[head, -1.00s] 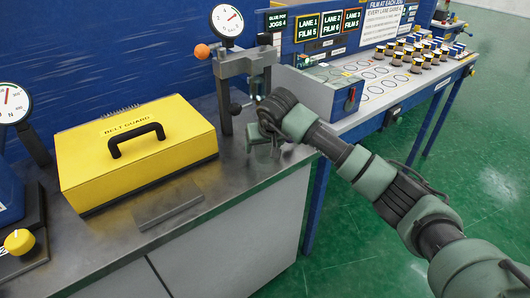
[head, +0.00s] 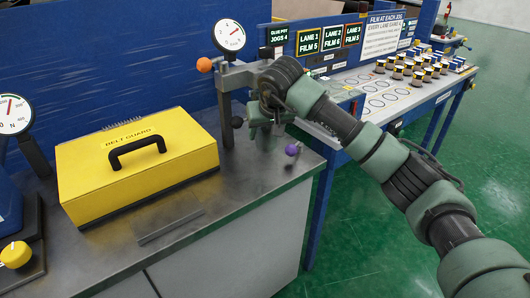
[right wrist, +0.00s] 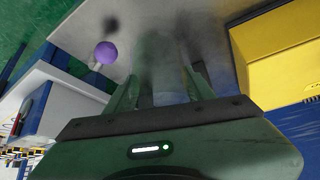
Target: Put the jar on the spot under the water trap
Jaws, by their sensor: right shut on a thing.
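My right gripper (head: 264,128) hangs over the metal bench beside the gauge stand, partly hidden by its own wrist. In the right wrist view its fingers (right wrist: 160,88) are shut on a see-through, greyish jar (right wrist: 166,72), whose outline is faint. In the head view I cannot make the jar out. A stand with a round gauge (head: 229,36) and an orange ball (head: 204,65) is just left of the gripper; I cannot tell for certain that it is the water trap. The spot is not clearly visible. My left gripper is not in view.
A purple ball knob (head: 292,150) stands close right of the gripper; it also shows in the right wrist view (right wrist: 106,52). A yellow belt guard (head: 130,180) occupies the bench's left. The bench front (head: 225,205) is mostly clear. Several small jars (head: 415,68) stand on the far table.

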